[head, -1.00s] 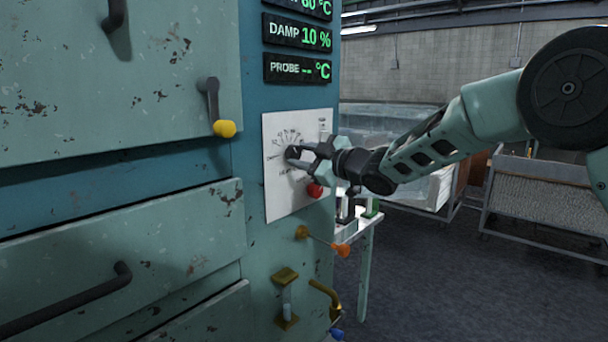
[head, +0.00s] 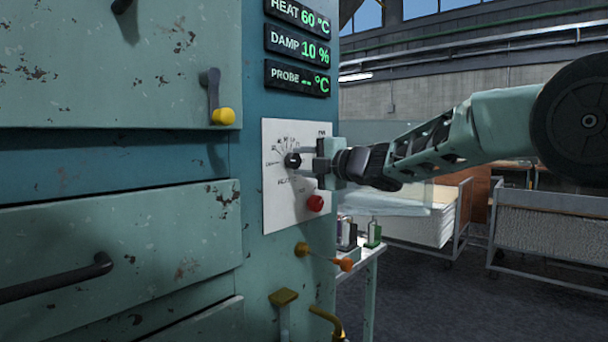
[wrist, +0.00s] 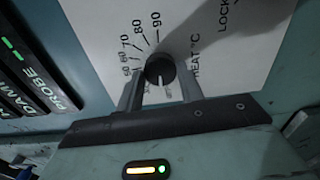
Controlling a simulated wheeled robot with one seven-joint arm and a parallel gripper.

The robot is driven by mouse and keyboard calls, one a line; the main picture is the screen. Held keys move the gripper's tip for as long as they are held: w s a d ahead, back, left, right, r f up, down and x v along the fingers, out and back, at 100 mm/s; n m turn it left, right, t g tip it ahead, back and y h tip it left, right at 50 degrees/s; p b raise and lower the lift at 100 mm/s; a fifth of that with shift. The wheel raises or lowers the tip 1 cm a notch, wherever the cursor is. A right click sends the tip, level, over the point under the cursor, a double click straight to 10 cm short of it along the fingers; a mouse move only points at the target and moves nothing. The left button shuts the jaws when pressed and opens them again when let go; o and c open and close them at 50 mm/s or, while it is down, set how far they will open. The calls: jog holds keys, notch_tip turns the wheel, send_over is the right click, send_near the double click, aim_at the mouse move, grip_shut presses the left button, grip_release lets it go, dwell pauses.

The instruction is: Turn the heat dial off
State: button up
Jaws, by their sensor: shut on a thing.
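The heat dial (head: 292,160) is a small round black knob on a white scale plate (head: 280,210) on the teal cabinet front. In the wrist view the dial (wrist: 160,69) sits between my two fingers, with printed numbers up to 90 and "HEAT °C" around it. My gripper (head: 302,160) reaches in from the right and is shut on the dial; its fingers also show in the wrist view (wrist: 160,84). The heat display (head: 300,16) reads 60 °C. The dial's pointer is too small to read surely, and the fingers hide part of the scale.
A red knob (head: 315,203) sits just below my gripper on the plate. An orange-ended lever (head: 345,264) and brass fittings stick out lower down. A yellow-tipped handle (head: 222,116) is to the left. Wheeled carts stand behind at right.

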jog(key=shift+f+n+b, duration=0.1)
jog(key=shift+n+b, duration=0.75)
jog(key=shift+n, duration=0.35)
jog(key=o, duration=1)
jog(key=b+v, duration=0.2)
jog(key=v, duration=1.5)
jog(key=shift+s+d+b, duration=0.15)
jog(key=shift+s+b, duration=0.05)
jog(key=shift+b, duration=0.1)
